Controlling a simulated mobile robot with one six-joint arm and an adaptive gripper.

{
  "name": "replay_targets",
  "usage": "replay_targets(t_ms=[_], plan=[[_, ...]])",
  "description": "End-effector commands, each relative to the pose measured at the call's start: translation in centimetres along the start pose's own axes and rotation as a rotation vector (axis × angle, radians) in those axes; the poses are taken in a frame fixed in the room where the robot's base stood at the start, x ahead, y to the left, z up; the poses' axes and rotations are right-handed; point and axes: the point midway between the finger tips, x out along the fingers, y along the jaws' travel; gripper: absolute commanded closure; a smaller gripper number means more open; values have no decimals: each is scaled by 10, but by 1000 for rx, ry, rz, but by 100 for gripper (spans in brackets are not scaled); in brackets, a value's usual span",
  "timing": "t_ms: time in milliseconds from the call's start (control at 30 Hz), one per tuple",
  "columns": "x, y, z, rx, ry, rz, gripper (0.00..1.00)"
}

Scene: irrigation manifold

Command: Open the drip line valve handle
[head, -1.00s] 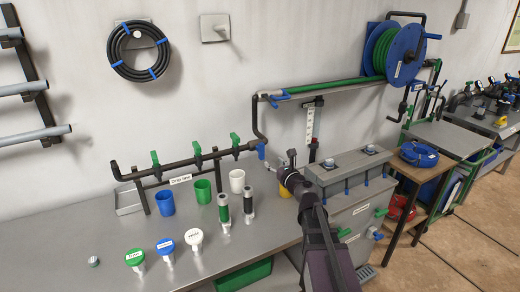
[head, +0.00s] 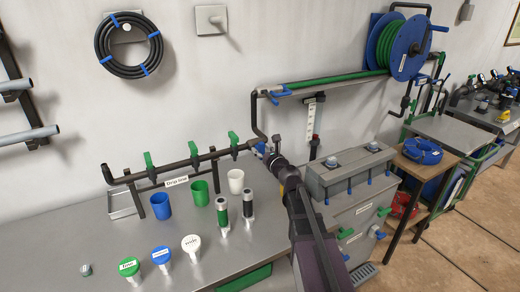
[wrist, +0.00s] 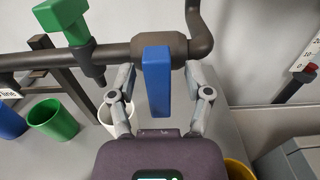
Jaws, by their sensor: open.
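A black pipe manifold (head: 170,169) labelled "Drip line" runs along the wall above the bench. A blue valve handle (wrist: 157,82) hangs down at its right end, where the pipe bends upward. In the head view that blue handle (head: 261,147) is partly covered by my gripper (head: 268,151). In the wrist view my gripper (wrist: 157,85) is open, with one finger on each side of the blue handle and gaps showing. Green valve handles sit further left on the pipe, one of them close by in the wrist view (wrist: 62,18).
Blue, green (head: 199,193) and white (head: 236,181) cups stand under the manifold. A grey box unit (head: 350,170) is right of my arm. A hose reel (head: 402,47) hangs above.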

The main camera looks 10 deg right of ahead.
Motion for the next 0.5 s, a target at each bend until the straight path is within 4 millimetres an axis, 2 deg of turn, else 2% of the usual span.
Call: replay_targets(t_ms=[200, 400, 433, 500], plan=[[0, 1, 0, 0, 0, 1, 36], [0, 2, 0, 0, 0, 2, 95], [0, 2, 0, 0, 0, 2, 100], [0, 2, 0, 0, 0, 2, 100]])
